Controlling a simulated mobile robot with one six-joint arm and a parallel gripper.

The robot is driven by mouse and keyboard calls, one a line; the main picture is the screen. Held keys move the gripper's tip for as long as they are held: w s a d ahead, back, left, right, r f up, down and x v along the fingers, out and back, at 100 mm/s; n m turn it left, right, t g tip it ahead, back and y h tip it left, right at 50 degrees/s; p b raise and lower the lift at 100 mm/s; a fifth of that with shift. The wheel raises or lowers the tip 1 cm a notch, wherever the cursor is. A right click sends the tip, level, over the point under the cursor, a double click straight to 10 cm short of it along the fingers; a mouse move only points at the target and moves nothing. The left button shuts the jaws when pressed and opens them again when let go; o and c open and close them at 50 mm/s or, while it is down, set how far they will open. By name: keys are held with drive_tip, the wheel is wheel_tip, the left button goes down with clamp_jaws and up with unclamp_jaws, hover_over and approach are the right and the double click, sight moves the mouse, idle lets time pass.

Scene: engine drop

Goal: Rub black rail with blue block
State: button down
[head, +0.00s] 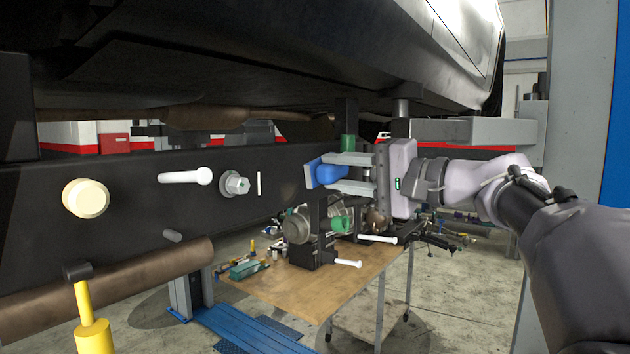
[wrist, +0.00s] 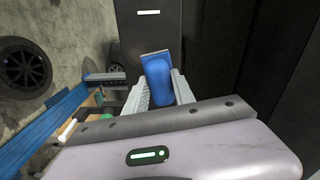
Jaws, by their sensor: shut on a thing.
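The black rail (head: 120,195) runs across the left and middle of the head view under the car. The blue block (head: 325,173) is at the right part of the rail's face. My gripper (head: 348,174) is shut on the blue block, one finger above and one below. In the wrist view the blue block (wrist: 158,80) sits between the fingers of my gripper (wrist: 160,92), with its far end against or very near the dark rail (wrist: 148,35). I cannot tell whether they touch.
A cream knob (head: 86,198), a white pin (head: 186,176) and a hex bolt (head: 234,184) stick out of the rail left of the block. Below is a wooden table (head: 325,290) with machine parts. The car body (head: 250,60) hangs close above.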

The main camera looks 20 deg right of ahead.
sight(340, 172)
drive_tip(key=shift+s+d, duration=0.35)
drive_tip(key=shift+s, duration=0.05)
drive_tip(key=shift+b+v, duration=0.6)
drive_tip(key=shift+v, duration=0.85)
drive_tip(key=shift+s, duration=0.1)
